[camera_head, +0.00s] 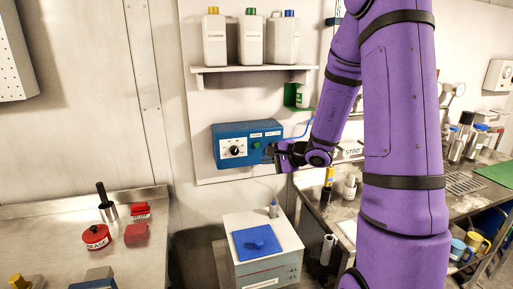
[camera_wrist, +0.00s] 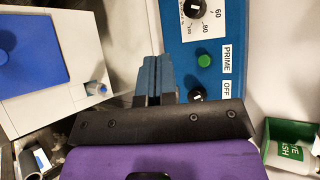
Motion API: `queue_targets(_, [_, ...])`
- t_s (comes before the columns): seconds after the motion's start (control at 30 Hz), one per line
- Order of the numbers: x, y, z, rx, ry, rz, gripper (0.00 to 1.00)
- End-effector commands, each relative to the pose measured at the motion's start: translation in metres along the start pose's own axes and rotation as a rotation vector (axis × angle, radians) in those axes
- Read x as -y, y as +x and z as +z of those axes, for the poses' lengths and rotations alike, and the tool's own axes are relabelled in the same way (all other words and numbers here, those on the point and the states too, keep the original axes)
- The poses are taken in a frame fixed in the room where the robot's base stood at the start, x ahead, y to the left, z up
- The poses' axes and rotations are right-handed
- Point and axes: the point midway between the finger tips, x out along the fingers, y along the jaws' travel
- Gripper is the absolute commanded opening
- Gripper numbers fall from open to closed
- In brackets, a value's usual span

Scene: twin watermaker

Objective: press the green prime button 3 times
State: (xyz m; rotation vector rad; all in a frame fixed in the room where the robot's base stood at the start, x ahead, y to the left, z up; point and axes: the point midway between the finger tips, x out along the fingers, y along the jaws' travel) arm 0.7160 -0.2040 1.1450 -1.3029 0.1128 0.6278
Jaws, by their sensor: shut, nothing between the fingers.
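The blue control box (camera_head: 221,131) is mounted on the wall panel in the head view, and its face fills the upper right of the wrist view (camera_wrist: 237,32). The round green prime button (camera_wrist: 204,60) sits beside the PRIME label (camera_wrist: 227,58). It also shows small in the head view (camera_head: 256,145). My gripper (camera_head: 270,151) is at the right end of the box. In the wrist view its shut, empty fingers (camera_wrist: 154,62) point toward the box, left of the green button. They appear apart from the button; the exact gap cannot be told.
A black selector knob (camera_wrist: 195,93) by the OFF label and a dial (camera_wrist: 196,9) flank the button. A green holder (camera_head: 292,97) hangs above right of the box. A white cabinet with a blue lid (camera_head: 257,241) stands below. A shelf with bottles (camera_head: 252,69) is above.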

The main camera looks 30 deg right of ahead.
Motion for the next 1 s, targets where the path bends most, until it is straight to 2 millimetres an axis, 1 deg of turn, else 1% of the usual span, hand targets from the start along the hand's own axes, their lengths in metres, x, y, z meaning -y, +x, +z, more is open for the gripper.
queue_targets(0.2, [0.001, 0.000, -0.001, 0.000, 0.002, -0.001, 0.00])
queue_targets(0.37, [0.005, 0.006, -0.005, -0.001, 0.002, -0.001, 0.00])
queue_targets(0.8, [0.032, 0.043, -0.032, 0.000, 0.002, -0.002, 0.00])
queue_targets(1.0, [0.041, 0.056, -0.041, -0.001, 0.002, -0.001, 0.00])
